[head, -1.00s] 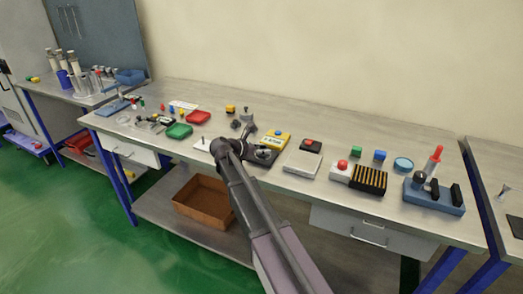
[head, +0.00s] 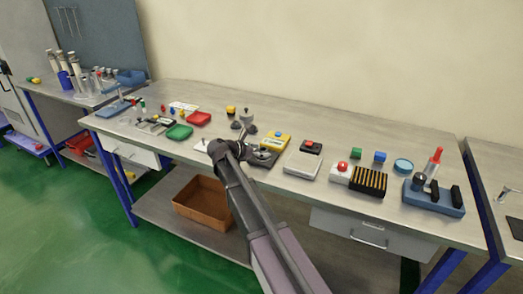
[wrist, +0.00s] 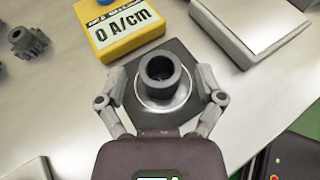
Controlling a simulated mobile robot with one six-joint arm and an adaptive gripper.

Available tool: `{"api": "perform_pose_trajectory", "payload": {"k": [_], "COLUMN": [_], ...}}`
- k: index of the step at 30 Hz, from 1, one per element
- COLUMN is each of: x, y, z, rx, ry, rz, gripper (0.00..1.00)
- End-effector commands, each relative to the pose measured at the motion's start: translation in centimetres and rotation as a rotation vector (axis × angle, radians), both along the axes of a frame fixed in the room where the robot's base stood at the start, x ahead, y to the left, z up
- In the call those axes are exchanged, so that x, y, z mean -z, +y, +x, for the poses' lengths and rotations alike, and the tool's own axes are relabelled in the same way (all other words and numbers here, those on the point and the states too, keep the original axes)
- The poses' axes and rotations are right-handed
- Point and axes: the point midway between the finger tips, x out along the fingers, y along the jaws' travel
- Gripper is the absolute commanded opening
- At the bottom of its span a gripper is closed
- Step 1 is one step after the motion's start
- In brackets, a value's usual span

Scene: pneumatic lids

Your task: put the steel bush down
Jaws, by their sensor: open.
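The steel bush (wrist: 160,74), a dark grey hollow ring, stands upright on a shiny round disc (wrist: 160,104) set on a dark square plate (wrist: 182,52) in the wrist view. My gripper (wrist: 160,77) is open, with one finger on each side of the bush and a visible gap on both sides. In the head view my gripper (head: 238,147) is over the middle of the bench, and my arm hides the bush there.
A yellow meter (wrist: 122,30) reading "0 A/cm" lies just beyond the plate. A grey scale (wrist: 252,25) is at upper right, and a dark gear (wrist: 28,41) at left. Bare bench (wrist: 70,95) shows left of the plate.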

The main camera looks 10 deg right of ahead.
Motion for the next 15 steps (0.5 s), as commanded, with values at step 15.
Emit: {"api": "perform_pose_trajectory", "payload": {"k": [15], "x": [-3.4], "y": [6.8], "z": [-3.0], "rx": [-0.001], "ry": [0.000], "rz": [0.000], "gripper": [0.87]}}
